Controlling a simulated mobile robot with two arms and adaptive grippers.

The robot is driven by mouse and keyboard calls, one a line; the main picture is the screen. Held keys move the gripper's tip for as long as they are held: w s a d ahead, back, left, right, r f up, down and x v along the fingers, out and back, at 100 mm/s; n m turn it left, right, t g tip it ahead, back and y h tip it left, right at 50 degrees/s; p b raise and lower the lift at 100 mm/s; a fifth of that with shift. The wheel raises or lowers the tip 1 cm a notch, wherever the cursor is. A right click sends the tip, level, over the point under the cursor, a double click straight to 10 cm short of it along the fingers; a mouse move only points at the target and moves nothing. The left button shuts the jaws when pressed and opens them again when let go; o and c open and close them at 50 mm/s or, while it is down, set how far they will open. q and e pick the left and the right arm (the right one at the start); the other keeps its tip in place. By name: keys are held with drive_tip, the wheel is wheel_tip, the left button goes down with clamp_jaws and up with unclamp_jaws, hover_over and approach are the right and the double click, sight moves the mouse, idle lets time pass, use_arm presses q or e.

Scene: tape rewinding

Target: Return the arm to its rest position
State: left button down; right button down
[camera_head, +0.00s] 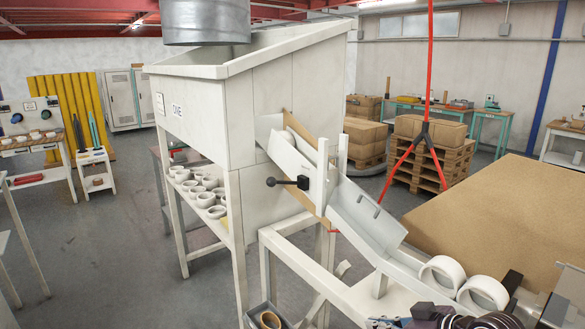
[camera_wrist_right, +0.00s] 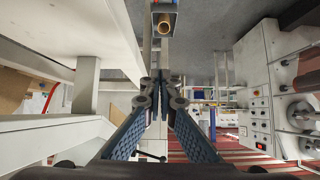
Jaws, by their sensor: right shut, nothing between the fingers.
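My right gripper (camera_head: 420,314) shows only in part at the bottom edge of the head view, right of centre. In the right wrist view its fingers (camera_wrist_right: 160,92) come together at the tips, shut with nothing between them. In that view a small open box with a brown tube (camera_wrist_right: 163,24) in it lies ahead of the fingertips, apart from them. My left gripper is not in either view.
A white machine (camera_head: 205,115) with a sloping chute (camera_head: 365,218) stands ahead. White rolls (camera_head: 442,272) sit low on the chute. A box with a roll (camera_head: 268,319) is at the bottom. A brown board (camera_head: 500,215) lies to the right. A control cabinet (camera_wrist_right: 258,100) stands right in the wrist view.

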drive_tip(key=s+a+f+m+g+h, duration=0.2)
drive_tip(key=s+f+g+h, duration=0.1)
drive_tip(key=s+f, duration=1.15)
drive_tip(key=s+d+f+m+g+h, duration=0.1)
drive_tip(key=s+d+m+h, duration=0.1)
drive_tip(key=s, duration=0.6)
drive_tip(key=s+d+f+m+g+h, duration=0.1)
drive_tip(key=s+d, duration=0.1)
drive_tip(key=s, duration=0.7)
wheel_tip(320, 180, down, 26)
drive_tip(key=s+g, duration=0.1)
drive_tip(key=s, duration=0.1)
drive_tip(key=s+d+f+g, duration=0.1)
drive_tip(key=s+d+f, duration=0.2)
drive_tip(key=s+f, duration=1.3)
drive_tip(key=shift+s+f, duration=0.3)
drive_tip(key=shift+s, duration=0.05)
